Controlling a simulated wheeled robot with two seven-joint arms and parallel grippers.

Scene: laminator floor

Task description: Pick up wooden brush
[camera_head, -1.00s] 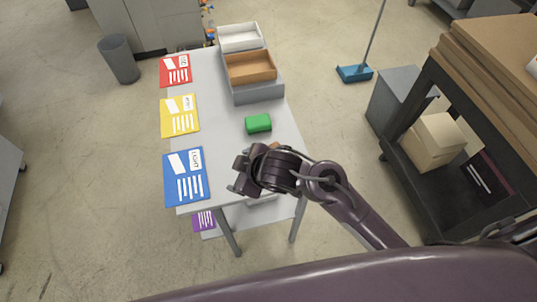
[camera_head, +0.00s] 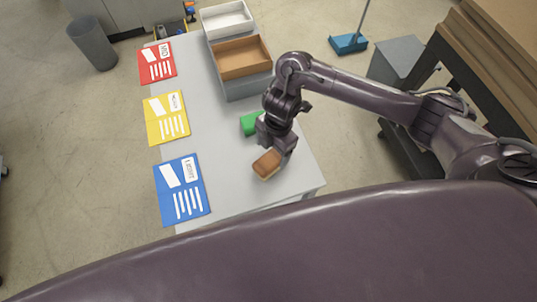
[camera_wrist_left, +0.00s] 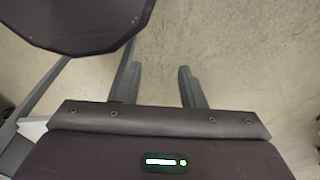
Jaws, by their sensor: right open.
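The wooden brush (camera_head: 267,166), brown on top with a paler lower edge, lies on the grey table near its front right part in the head view. My right gripper (camera_head: 277,149) is open and points down at the brush from just behind it. Its fingers overlap the brush's back end in the picture; I cannot tell whether they touch it. My left gripper (camera_wrist_left: 158,75) shows only in the left wrist view, its two fingers apart with nothing between them, above bare floor.
A green block (camera_head: 250,123) sits right behind my right gripper. Red (camera_head: 157,63), yellow (camera_head: 166,118) and blue (camera_head: 182,190) folders line the table's left edge. A brown tray (camera_head: 243,57) and a white tray (camera_head: 227,18) stand at the back. The table's (camera_head: 210,110) middle is clear.

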